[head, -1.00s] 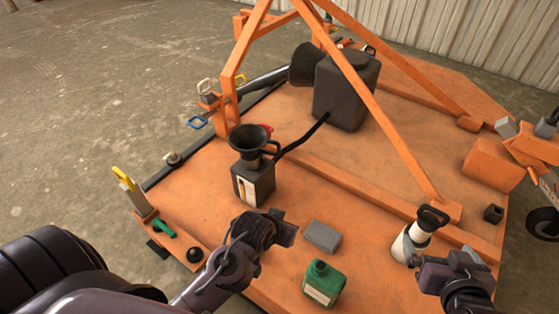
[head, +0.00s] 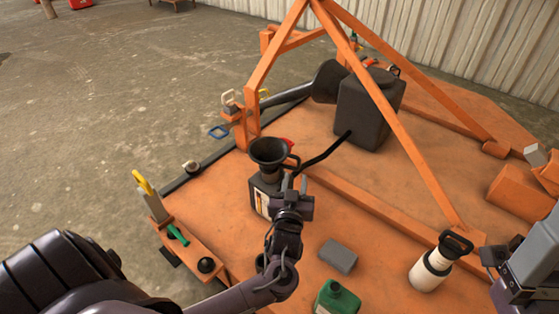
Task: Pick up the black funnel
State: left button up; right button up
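The black funnel (head: 268,154) stands upright, wide mouth up, in the top of a dark bottle (head: 262,198) with a pale label. The funnel has a loop handle on its right side. My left gripper (head: 297,182) is just below and right of the funnel, in front of the bottle's right side. Its two fingers point up towards the handle and look apart, with nothing seen between them. Whether it touches the handle cannot be told. My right gripper (head: 490,257) is at the right edge, beside a white bottle; its fingers are unclear.
The orange deck (head: 390,225) carries a grey block (head: 338,257), a green jug (head: 337,299), a white bottle with a black handle (head: 432,268) and a large black tank (head: 368,110). Orange frame bars (head: 385,105) slant over the deck. A black hose (head: 327,151) runs behind the funnel.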

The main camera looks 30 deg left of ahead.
aim_at(298, 165)
pick_arm(q)
jog(key=b+x, duration=0.3)
jog(key=x, duration=0.4)
jog(key=shift+w+a+f, duration=0.15)
jog(key=shift+w, duration=0.25)
jog(key=shift+c, duration=0.2)
grip_shut()
